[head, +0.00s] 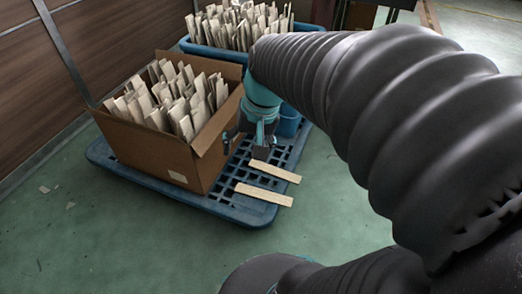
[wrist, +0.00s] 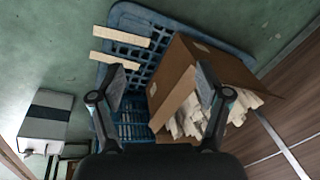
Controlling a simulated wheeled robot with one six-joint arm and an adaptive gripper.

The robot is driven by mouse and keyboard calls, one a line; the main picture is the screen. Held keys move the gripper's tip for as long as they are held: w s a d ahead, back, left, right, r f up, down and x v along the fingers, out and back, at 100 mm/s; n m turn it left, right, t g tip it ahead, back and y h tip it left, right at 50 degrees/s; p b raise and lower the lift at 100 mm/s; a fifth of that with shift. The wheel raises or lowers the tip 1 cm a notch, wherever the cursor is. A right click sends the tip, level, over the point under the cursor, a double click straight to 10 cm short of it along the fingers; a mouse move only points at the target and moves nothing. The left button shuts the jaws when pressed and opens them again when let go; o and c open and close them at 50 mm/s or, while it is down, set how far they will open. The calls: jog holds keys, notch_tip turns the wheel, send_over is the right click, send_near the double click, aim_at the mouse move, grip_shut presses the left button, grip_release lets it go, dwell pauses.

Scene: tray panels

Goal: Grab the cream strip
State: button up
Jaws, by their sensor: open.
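Two cream strips lie on the blue pallet (head: 240,213), near its front right edge. The farther cream strip (head: 275,172) is just below my gripper (head: 261,152) in the head view, and the nearer cream strip (head: 264,194) lies roughly parallel to it. Both stick out past the pallet's edge. In the wrist view the strips show at the upper left, one (wrist: 121,37) above the other (wrist: 115,60). My gripper (wrist: 161,82) is open with nothing between its fingers, and the strips are outside its span. I cannot tell its exact height above the pallet.
A cardboard box (head: 160,162) full of upright pale strips stands on the pallet, close left of my gripper. A blue bin (head: 205,50) with more strips stands behind. Green floor (head: 330,225) is free on the right.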

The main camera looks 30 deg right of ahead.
jog(key=w+d+f+m+y+b, duration=0.2)
jog(key=w+d+f+m+y, duration=0.3)
jog(key=d+f, duration=0.55)
jog(key=w+d+f+m+y+b, duration=0.2)
jog(key=w+d+f+m+y, duration=0.2)
jog(key=w+d+f+m, duration=0.45)
jog(key=s+d+f+m+t+y+b, duration=0.1)
jog(key=s+d+f+m+t, duration=0.15)
jog(key=d+f, duration=0.45)
jog(key=s+d+f+m+t+y+b, duration=0.15)
jog(key=d+f+t, duration=0.25)
jog(key=f, duration=0.6)
jog(key=m+t+h, duration=0.3)
jog(key=m+t, duration=0.3)
jog(key=m, duration=0.1)
send_near(299, 179)
jog(key=x, duration=0.5)
jog(key=shift+x, duration=2.6)
jog(key=shift+s+a+f, duration=0.1)
jog(key=shift+s+f, duration=0.05)
jog(key=shift+f, duration=0.05)
jog(key=c, duration=1.1)
